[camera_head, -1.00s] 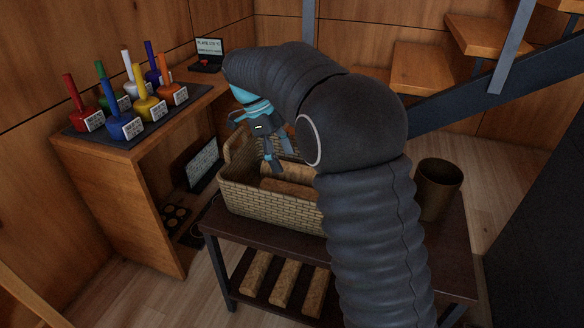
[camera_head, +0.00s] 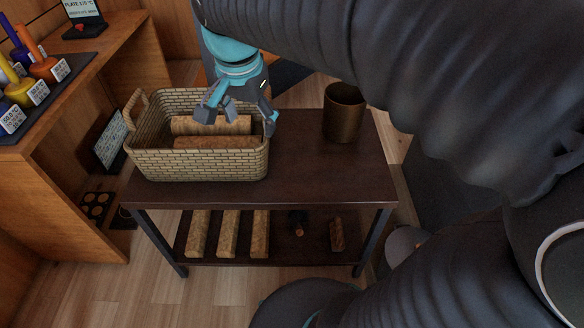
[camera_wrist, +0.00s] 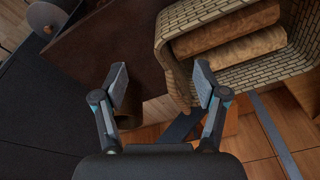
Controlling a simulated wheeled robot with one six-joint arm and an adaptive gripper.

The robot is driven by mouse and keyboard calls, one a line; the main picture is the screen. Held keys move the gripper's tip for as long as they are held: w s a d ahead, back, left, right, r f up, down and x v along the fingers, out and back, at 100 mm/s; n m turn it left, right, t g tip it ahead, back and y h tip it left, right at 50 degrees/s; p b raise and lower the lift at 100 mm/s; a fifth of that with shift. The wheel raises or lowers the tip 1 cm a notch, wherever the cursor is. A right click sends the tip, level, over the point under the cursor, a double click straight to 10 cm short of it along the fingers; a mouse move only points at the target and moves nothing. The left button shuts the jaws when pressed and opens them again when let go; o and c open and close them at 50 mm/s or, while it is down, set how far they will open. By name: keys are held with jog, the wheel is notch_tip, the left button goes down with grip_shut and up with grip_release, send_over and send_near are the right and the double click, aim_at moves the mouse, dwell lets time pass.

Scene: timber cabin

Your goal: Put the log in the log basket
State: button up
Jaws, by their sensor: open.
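The log basket (camera_head: 205,164), woven and tan with a raised handle at each end, stands on the dark table's left half. Two brown logs lie in it, one farther back (camera_head: 182,125) and one nearer (camera_head: 190,142). In the wrist view, the basket's handle end (camera_wrist: 178,88) shows between and beyond the open fingers (camera_wrist: 162,88). I cannot tell whether the fingers touch the basket.
A brown pot (camera_head: 344,113) stands on the table (camera_head: 300,165), right of the basket. Several wood pieces lie on the lower shelf (camera_head: 280,245). The tabletop before the pot is clear.

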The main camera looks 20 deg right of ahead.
jog(key=s+d+f+n+t, duration=0.1)
jog(key=s+d+f+n, duration=0.1)
jog(key=s+n, duration=0.2)
jog(key=s+d+f+n+t+y, duration=0.1)
jog(key=s+d+f+n+t, duration=0.1)
jog(key=s+n, duration=0.3)
jog(key=s+f, duration=0.1)
jog(key=s, duration=0.2)
jog(key=shift+s, duration=0.2)
